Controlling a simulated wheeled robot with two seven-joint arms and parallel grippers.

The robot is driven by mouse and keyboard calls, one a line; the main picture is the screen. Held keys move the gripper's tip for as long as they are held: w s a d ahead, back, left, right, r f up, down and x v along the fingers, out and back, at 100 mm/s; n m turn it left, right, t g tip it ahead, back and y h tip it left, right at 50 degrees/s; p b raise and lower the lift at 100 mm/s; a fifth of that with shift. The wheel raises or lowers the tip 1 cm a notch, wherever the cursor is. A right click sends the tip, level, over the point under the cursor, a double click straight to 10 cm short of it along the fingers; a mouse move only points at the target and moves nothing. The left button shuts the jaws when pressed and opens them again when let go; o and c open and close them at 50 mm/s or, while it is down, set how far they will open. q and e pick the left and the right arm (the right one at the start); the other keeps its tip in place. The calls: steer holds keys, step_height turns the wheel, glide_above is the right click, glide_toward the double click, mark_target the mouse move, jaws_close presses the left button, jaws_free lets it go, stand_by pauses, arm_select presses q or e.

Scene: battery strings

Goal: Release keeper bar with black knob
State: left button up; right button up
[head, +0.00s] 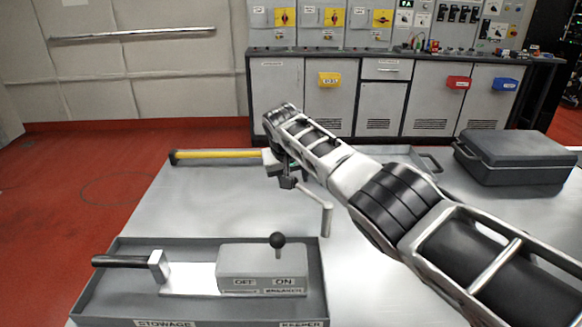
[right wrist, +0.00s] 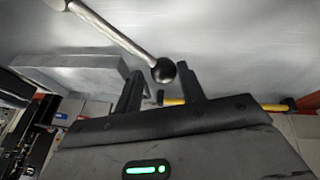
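The keeper bar (head: 312,192) is a silver rod on an upright post near the back right corner of a dark tray (head: 100,297). Its black knob (head: 287,182) is at the rod's far left end. My right gripper (head: 284,172) is at this knob, its fingers partly hidden in the head view. In the right wrist view the knob (right wrist: 163,70) shows between the two open fingers (right wrist: 160,88), with gaps visible on both sides. The rod (right wrist: 112,28) runs up and left from it. My left gripper is out of view.
A grey breaker box (head: 262,263) with a small black-balled lever (head: 277,240) and a black-handled silver piece (head: 125,261) sit in the tray. A yellow rod (head: 218,155) lies behind my right gripper. A dark case (head: 515,160) stands back right. The tabletop left of the yellow rod's front is clear.

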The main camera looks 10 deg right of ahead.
steer(key=shift+s+r+p, duration=0.15)
steer(key=shift+r+p, duration=0.45)
steer(key=shift+r, duration=0.1)
steer(key=v, duration=1.4)
steer(key=shift+s, duration=0.3)
steer(key=shift+a+r, duration=0.1)
steer(key=shift+a, duration=0.05)
